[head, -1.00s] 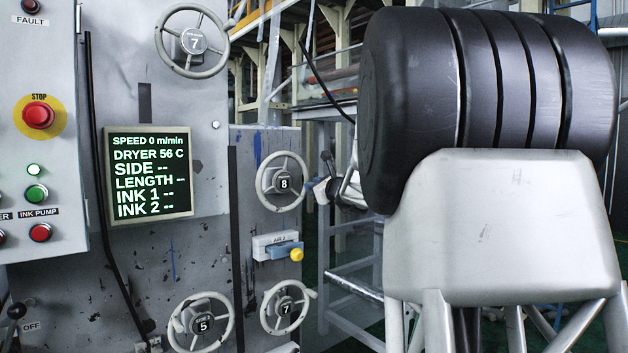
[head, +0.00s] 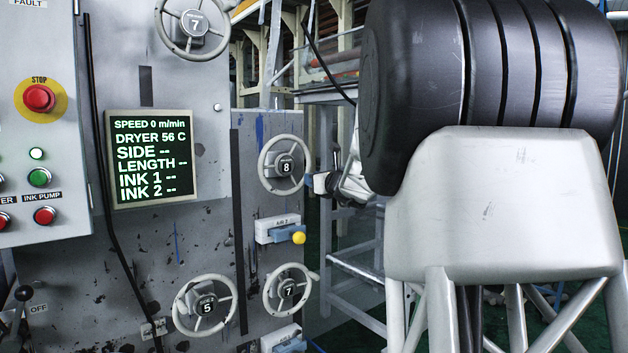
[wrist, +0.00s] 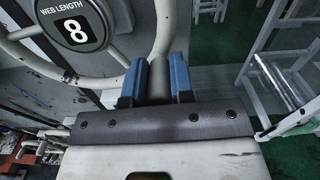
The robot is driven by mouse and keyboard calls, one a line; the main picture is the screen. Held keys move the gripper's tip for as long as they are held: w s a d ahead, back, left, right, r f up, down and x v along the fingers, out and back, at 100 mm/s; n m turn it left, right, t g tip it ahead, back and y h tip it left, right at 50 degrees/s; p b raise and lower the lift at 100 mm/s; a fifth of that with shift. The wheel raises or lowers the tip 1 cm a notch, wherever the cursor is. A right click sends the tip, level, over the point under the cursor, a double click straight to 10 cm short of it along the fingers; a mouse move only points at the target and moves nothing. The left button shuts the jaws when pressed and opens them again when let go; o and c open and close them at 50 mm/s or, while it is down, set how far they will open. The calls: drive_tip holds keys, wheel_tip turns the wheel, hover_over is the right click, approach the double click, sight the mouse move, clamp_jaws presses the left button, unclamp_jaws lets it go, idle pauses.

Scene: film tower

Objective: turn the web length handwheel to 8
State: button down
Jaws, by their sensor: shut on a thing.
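The web length handwheel (wrist: 77,33) is a light grey spoked wheel. Its dark hub window reads 8 under the words WEB LENGTH in the wrist view. In the head view the handwheel (head: 285,144) is on the grey machine panel and its window also shows 8. My gripper (wrist: 158,78) is shut on the wheel's grey handle (wrist: 158,84), with a blue finger on each side of it. In the head view my gripper (head: 318,183) is at the wheel's right edge; its fingers are too small there to make out.
A screen (head: 153,158) shows dashes beside LENGTH and a speed of 0 m/min. Other handwheels read 7 (head: 194,24), 5 (head: 206,308) and 7 (head: 289,290). An air valve with a yellow knob (head: 298,238) is just below the wheel. Pale metal framing (head: 355,265) stands to the right.

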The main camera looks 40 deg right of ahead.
drive_tip(key=c, duration=1)
unclamp_jaws()
drive_tip(key=shift+s, duration=0.1)
drive_tip(key=s, duration=0.7)
drive_tip(key=shift+s, duration=0.3)
drive_tip(key=s+a+f+n+g+y, duration=0.25)
drive_tip(key=a+n, duration=0.35)
drive_tip(key=a, duration=0.5)
drive_tip(key=s+a+f+n+g+y, duration=0.1)
drive_tip(key=s+a+f+n+g, duration=0.3)
drive_tip(key=a, duration=0.7)
drive_tip(key=s+a+f+n+g+y, duration=0.25)
drive_tip(key=a+n, duration=0.45)
drive_tip(key=a, duration=0.4)
drive_tip(key=s+a+f+n+g+h, duration=0.1)
drive_tip(key=s+a+f+n+g, duration=0.1)
drive_tip(key=s+a+f+n, duration=0.3)
drive_tip(key=s+a+f+n+g+h, duration=0.1)
drive_tip(key=s+a+f+n+g, duration=0.15)
drive_tip(key=s+a, duration=0.35)
drive_tip(key=s+f+n+g+h, duration=0.1)
drive_tip(key=s+f+n, duration=0.3)
drive_tip(key=s, duration=0.4)
drive_tip(key=s+a+f+n+g+h, duration=0.1)
drive_tip(key=s+f+n+h, duration=0.2)
drive_tip(key=s+n, duration=0.3)
drive_tip(key=shift+s+f, duration=0.7)
drive_tip(key=shift+s, duration=0.4)
